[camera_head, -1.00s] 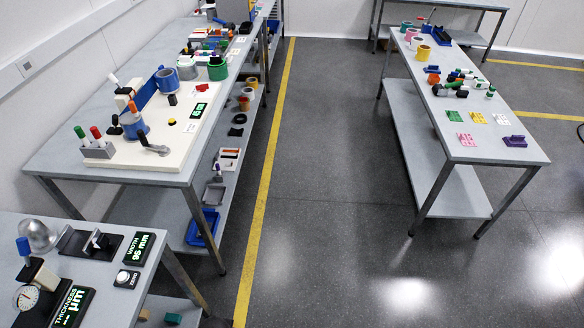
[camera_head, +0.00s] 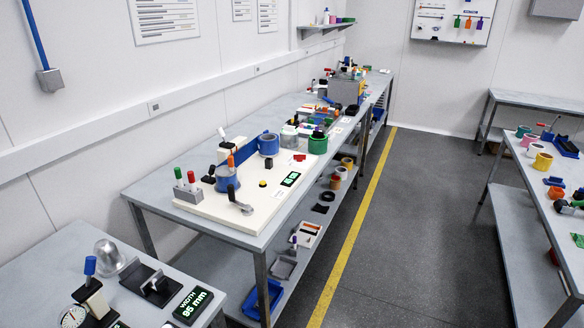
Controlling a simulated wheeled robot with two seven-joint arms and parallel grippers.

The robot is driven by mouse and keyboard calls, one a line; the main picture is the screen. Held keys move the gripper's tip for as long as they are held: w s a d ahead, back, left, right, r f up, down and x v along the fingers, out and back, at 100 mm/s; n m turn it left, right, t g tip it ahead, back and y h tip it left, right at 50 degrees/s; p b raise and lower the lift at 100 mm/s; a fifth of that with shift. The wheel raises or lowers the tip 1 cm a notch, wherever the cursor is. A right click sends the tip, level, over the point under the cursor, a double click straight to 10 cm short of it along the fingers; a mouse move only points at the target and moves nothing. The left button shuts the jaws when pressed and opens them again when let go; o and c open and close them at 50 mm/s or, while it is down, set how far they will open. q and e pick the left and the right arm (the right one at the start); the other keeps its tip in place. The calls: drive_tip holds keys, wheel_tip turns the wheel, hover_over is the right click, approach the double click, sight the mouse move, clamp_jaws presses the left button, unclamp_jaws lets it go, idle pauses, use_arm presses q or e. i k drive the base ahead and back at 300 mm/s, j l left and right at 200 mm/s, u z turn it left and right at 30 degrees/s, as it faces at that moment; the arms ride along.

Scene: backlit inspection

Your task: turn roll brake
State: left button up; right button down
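A cream board (camera_head: 268,203) lies on the left workbench. On it stand a blue roll (camera_head: 268,144) at the back and another blue roll or spool (camera_head: 226,179) nearer the front. A black crank handle (camera_head: 240,203) is at the board's front. An upright orange-and-black handle (camera_head: 231,163) and a blue bar (camera_head: 246,150) are near the rolls. A small black knob with a yellow base (camera_head: 263,184) is beside a green-lit display (camera_head: 290,179). I cannot tell which part is the roll brake. Neither of my grippers is in view.
A grey holder with red and green handles (camera_head: 188,192) stands at the board's left. A nearer table carries a width display (camera_head: 193,305) and gauges. A right-hand table (camera_head: 540,190) holds colored parts. The floor aisle (camera_head: 420,230) with a yellow line (camera_head: 350,240) is clear.

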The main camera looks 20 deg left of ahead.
sight(298, 158)
drive_tip(key=i+l+u, duration=0.15)
drive_tip(key=i+u, duration=0.2)
drive_tip(key=i+l+u, duration=0.35)
drive_tip(key=i+j, duration=0.1)
